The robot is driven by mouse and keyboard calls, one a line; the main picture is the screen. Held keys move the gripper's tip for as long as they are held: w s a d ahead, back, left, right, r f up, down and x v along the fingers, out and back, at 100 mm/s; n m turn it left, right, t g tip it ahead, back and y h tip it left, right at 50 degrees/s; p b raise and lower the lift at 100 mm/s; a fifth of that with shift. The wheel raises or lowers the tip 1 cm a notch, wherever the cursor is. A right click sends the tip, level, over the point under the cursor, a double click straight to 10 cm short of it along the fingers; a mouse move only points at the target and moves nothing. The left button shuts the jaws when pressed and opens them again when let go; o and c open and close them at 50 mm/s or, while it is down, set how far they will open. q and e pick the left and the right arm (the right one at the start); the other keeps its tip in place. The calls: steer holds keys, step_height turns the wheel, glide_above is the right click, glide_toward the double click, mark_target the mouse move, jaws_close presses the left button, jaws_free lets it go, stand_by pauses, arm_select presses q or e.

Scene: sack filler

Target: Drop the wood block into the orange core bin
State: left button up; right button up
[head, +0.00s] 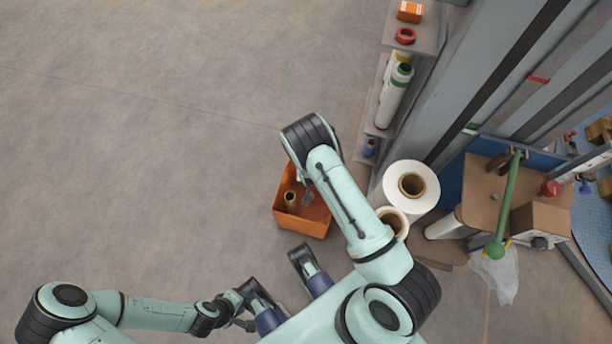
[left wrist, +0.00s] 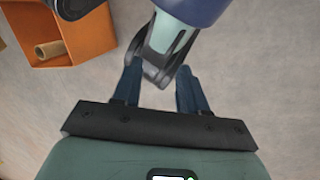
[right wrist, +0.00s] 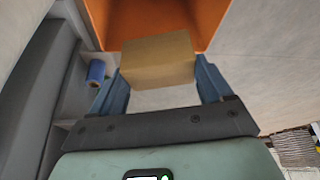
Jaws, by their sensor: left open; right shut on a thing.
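The wood block (right wrist: 158,60) is a tan block between the fingers of my right gripper (right wrist: 160,82) in the right wrist view. The right gripper is shut on it. The orange core bin (head: 312,224) stands on the floor, with a brown cardboard core (head: 291,200) inside. In the right wrist view the bin (right wrist: 218,22) lies just beyond the block. In the head view my right arm covers the block and part of the bin. My left gripper (left wrist: 158,95) is open and empty, apart from the bin, which shows at upper left in the left wrist view (left wrist: 95,45).
White film rolls (head: 425,177) stand right of the bin. A shelf (head: 425,35) with an orange box, red tape and rolls is behind them. A blue spool (right wrist: 96,71) sits left of the right gripper. Floor left of the bin is clear.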

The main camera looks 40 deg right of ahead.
step_height(320, 180, down, 5)
steer(key=b, duration=0.3)
steer(key=shift+f, duration=0.1)
steer(key=shift+f+b, duration=0.25)
steer(key=shift+b, duration=0.05)
arm_select(q)
steer(key=w+a+f+t, duration=0.2)
steer(key=w+f, duration=0.2)
steer(key=w, duration=0.1)
steer(key=shift+w+a+f+y, duration=0.25)
steer(key=shift+w+a+y, duration=0.15)
arm_select(e)
steer(key=o, duration=1)
arm_select(q)
steer(key=s+d+r+g+h+p, duration=0.1)
steer(key=s+d+r+g+p, duration=0.1)
steer(key=s+d+r+p, duration=0.1)
steer(key=s+r+p, duration=0.1)
steer(key=s+r, duration=0.1)
steer(key=s, duration=0.1)
arm_select(e)
steer(key=v, duration=1.3)
steer(key=shift+r, duration=0.3)
arm_select(q)
steer(key=shift+s, duration=0.1)
